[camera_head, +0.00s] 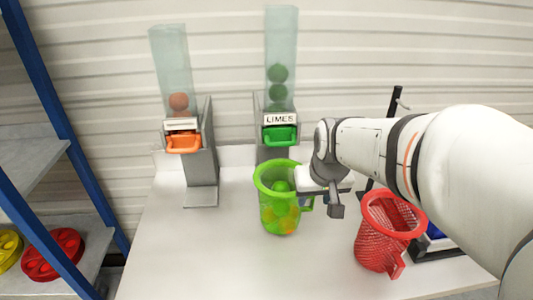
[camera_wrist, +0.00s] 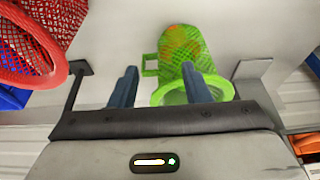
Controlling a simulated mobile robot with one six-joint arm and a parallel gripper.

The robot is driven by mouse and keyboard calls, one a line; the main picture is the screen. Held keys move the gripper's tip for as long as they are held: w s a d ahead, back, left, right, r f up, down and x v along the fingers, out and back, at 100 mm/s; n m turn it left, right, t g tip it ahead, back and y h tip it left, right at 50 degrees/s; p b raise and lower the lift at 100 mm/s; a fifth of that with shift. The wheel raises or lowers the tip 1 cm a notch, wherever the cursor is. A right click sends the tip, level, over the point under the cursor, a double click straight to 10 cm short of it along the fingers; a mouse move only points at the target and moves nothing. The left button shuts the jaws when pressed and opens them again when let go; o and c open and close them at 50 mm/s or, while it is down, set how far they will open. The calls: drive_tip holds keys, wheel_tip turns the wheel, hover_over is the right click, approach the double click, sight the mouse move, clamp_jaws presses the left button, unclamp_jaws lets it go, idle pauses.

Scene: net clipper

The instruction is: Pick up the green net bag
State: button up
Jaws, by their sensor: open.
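The green net bag (camera_head: 279,212) stands upright on the white table, with a round open rim and a handle on its right side. Green and orange round fruit show inside it. My gripper (camera_head: 322,198) is just right of the bag, near its handle, with nothing held. In the wrist view my gripper's two blue-grey fingers (camera_wrist: 160,88) are spread apart. The bag (camera_wrist: 183,48) lies beyond them there, and its handle (camera_wrist: 150,66) appears between the fingers. The right finger overlaps the bag's rim in the picture. I cannot tell whether anything touches.
A red net bag (camera_head: 382,245) stands to the right, also in the wrist view (camera_wrist: 35,40). Behind are a dispenser marked LIMES with a green tray (camera_head: 280,135) and another with an orange tray (camera_head: 184,142). The table's front left is clear.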

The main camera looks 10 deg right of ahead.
drive_tip(key=shift+t, duration=0.3)
drive_tip(key=w, duration=0.3)
drive_tip(key=w+d+p, duration=0.1)
drive_tip(key=w, duration=0.2)
drive_tip(key=w+p, duration=0.1)
drive_tip(key=w, duration=0.3)
drive_tip(key=shift+w+d+r, duration=0.1)
drive_tip(key=shift+d+r, duration=0.2)
drive_tip(key=shift+r, duration=0.1)
drive_tip(key=shift+w+f, duration=0.2)
drive_tip(key=shift+w, duration=0.15)
drive_tip(key=shift+p+x, duration=1.35)
drive_tip(key=shift+x, duration=2.45)
drive_tip(key=shift+d, duration=0.15)
drive_tip(key=shift+c, duration=0.2)
clamp_jaws()
drive_tip(key=shift+w+r, duration=0.1)
